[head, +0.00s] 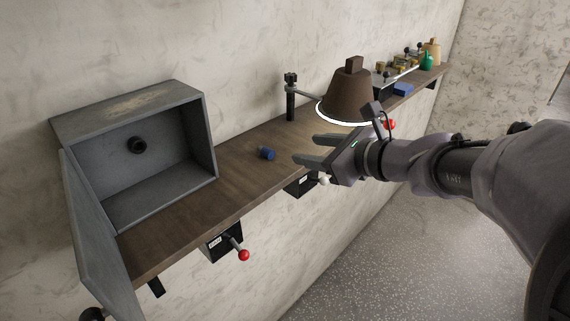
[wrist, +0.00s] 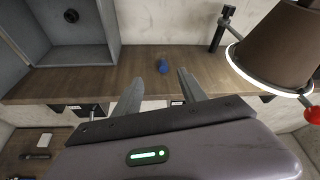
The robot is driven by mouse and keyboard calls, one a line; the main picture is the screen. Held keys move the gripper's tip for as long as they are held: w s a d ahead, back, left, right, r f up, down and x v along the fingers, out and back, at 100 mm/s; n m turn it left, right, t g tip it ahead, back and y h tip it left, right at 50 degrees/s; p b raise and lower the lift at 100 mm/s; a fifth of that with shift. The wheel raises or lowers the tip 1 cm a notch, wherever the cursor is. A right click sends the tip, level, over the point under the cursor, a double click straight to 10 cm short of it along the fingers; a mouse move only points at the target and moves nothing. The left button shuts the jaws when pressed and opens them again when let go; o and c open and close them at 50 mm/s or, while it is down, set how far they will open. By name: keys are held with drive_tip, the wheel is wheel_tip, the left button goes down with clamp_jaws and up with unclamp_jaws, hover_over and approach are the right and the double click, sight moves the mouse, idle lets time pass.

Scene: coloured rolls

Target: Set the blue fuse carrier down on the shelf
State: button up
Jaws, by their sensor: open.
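A small blue cylinder, the blue fuse carrier (head: 266,153), lies on its side on the brown wooden shelf (head: 245,176), between the grey box and the lamp. My gripper (head: 303,150) is open and empty in front of the shelf, to the right of the fuse carrier and apart from it. In the wrist view the fuse carrier (wrist: 162,66) shows beyond the gap between the two fingers (wrist: 160,88), with nothing between them.
An open grey box (head: 160,185) with its door swung out stands at the left. A lamp with a brown shade (head: 347,95) stands close beyond my gripper. A blue block (head: 403,89) and bottles sit farther right.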

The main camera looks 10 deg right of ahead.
drive_tip(key=s+f+n+g+y+b, duration=0.1)
drive_tip(key=f+b, duration=0.4)
drive_tip(key=f, duration=1.3)
drive_tip(key=s+a+f+n+g+y+b, duration=0.1)
drive_tip(key=f+b, duration=0.5)
drive_tip(key=f, duration=1.3)
drive_tip(key=s+n+g+y, duration=0.1)
drive_tip(key=n+g+y, duration=0.1)
drive_tip(key=n, duration=0.1)
drive_tip(key=shift+s+a, duration=0.15)
drive_tip(key=shift+a, duration=0.15)
